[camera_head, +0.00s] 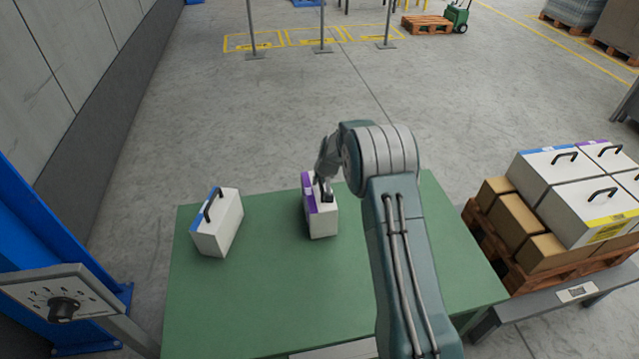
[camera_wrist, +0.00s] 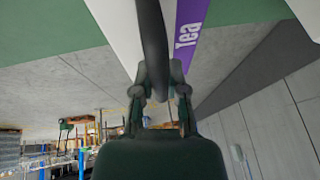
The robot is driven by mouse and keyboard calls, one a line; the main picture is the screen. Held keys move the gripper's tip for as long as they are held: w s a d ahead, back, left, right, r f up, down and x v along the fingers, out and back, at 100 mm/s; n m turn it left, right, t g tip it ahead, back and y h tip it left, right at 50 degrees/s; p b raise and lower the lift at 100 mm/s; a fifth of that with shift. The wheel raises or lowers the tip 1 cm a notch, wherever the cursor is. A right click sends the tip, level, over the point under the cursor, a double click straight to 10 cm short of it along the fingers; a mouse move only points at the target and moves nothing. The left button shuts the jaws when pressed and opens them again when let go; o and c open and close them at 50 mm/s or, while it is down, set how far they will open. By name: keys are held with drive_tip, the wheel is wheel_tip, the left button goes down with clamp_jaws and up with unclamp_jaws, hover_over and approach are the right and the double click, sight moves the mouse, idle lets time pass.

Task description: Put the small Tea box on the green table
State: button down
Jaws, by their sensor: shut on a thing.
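The small Tea box (camera_head: 320,221) is white with a purple stripe and a black handle. It is at the far middle of the green table (camera_head: 270,290), upright; I cannot tell if its base touches the top. In the wrist view the word "Tea" shows on its purple stripe (camera_wrist: 187,35). My gripper (camera_head: 325,193) is above the box, shut on its black handle (camera_wrist: 152,45). The fingertips (camera_wrist: 158,88) close around the handle in the wrist view.
A white box with a blue stripe (camera_head: 217,225) stands on the table's left side. A pallet (camera_head: 490,243) at the right bears cartons and larger white boxes (camera_head: 575,195) with handles. A blue post and a dial panel (camera_head: 62,305) are at the left. The table's front middle is clear.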

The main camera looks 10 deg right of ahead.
drive_tip(key=shift+a+f, duration=0.15)
drive_tip(key=shift+f, duration=0.3)
drive_tip(key=c, duration=1.1)
unclamp_jaws()
drive_tip(key=shift+d+f, duration=0.15)
drive_tip(key=shift+d, duration=0.05)
drive_tip(key=o, duration=0.4)
drive_tip(key=shift+a, duration=0.1)
